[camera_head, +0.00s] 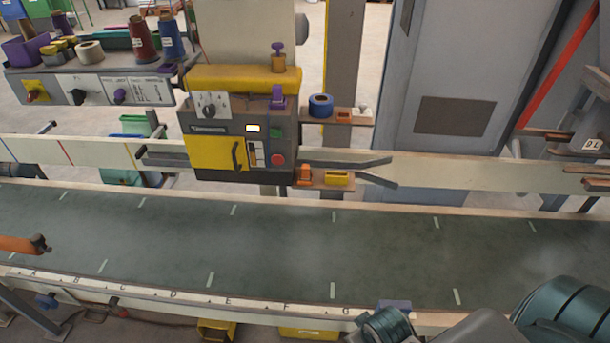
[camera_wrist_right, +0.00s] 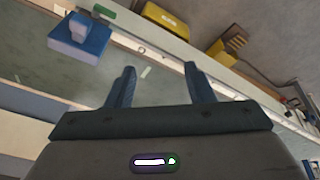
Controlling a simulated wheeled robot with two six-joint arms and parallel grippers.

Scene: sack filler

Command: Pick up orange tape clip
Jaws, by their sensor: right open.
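A small orange piece (camera_head: 304,174), which looks like the tape clip, stands on a little wooden shelf below the right side of the sewing unit, beside a yellow block (camera_head: 338,178). A smaller orange piece (camera_head: 344,115) lies on the upper shelf; I cannot tell its kind. My right gripper (camera_wrist_right: 156,84) is open and empty in the right wrist view, above the front of the conveyor and far from both orange pieces. My right arm enters the head view at lower right. My left gripper is not in view.
The green conveyor belt (camera_head: 270,240) is clear in the middle. Above the belt is the grey and yellow unit (camera_head: 215,153) with metal guide bars (camera_head: 345,163). A blue tape roll (camera_head: 320,105) stands on the upper shelf.

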